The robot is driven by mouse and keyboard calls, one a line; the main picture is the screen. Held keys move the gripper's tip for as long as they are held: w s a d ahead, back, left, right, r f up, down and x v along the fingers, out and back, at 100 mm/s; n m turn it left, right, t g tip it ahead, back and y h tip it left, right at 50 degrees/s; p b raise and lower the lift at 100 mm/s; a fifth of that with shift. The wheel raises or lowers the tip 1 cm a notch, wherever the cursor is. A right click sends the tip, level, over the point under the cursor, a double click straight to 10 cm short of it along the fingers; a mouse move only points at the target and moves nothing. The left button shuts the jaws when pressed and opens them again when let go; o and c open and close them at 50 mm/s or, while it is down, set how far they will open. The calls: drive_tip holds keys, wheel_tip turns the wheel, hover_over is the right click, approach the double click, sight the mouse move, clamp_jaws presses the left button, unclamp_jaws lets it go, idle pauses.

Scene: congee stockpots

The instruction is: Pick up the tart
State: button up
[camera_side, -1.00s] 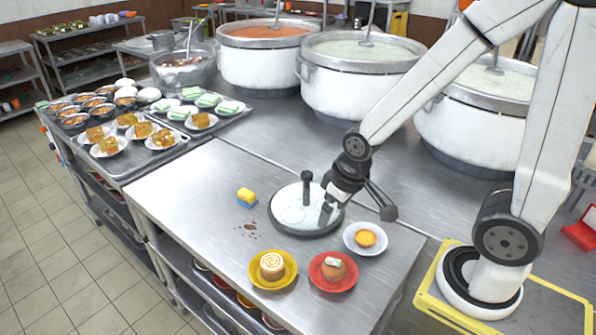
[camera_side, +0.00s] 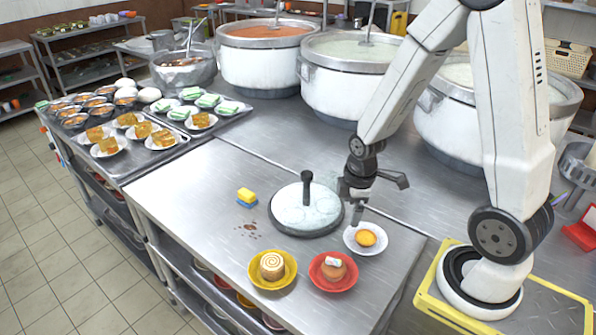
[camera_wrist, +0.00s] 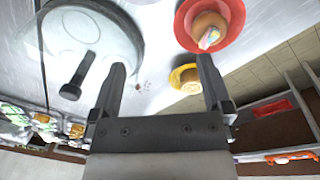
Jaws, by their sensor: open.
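The tart (camera_side: 366,238) is round with a golden-yellow top. It sits on a white plate (camera_side: 352,246) at the right of the steel table. My gripper (camera_side: 351,212) is open and empty, just above and to the left of the plate, with its fingers pointing down, apart from the tart. In the wrist view my two fingers (camera_wrist: 161,68) are spread with nothing between them. I cannot make out the tart in the wrist view.
A round glass lid (camera_side: 290,215) with a black knob lies left of my gripper. A red dish (camera_side: 333,287) and a yellow dish (camera_side: 272,284), each holding a cake, stand in front. A yellow-blue sponge (camera_side: 247,197) lies farther left. Large stockpots (camera_side: 345,75) stand behind.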

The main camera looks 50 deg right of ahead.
sight(366, 237)
drive_tip(key=d+f+n, duration=0.1)
drive_tip(key=d+n, duration=0.1)
drive_tip(key=s+d+f+n, duration=0.1)
drive_tip(key=f, duration=0.1)
drive_tip(key=s+d+f+n+g, duration=0.1)
drive_tip(key=d+n, duration=0.1)
drive_tip(key=shift+d+f+n, duration=0.3)
drive_tip(key=shift+f, duration=0.1)
drive_tip(key=shift+s+d+f+n, duration=0.25)
drive_tip(key=shift+d+f+n, duration=0.25)
drive_tip(key=shift+n, duration=0.2)
drive_tip(key=shift+f, duration=1.3)
drive_tip(key=shift+a+f, duration=0.15)
drive_tip(key=shift+f, duration=2.45)
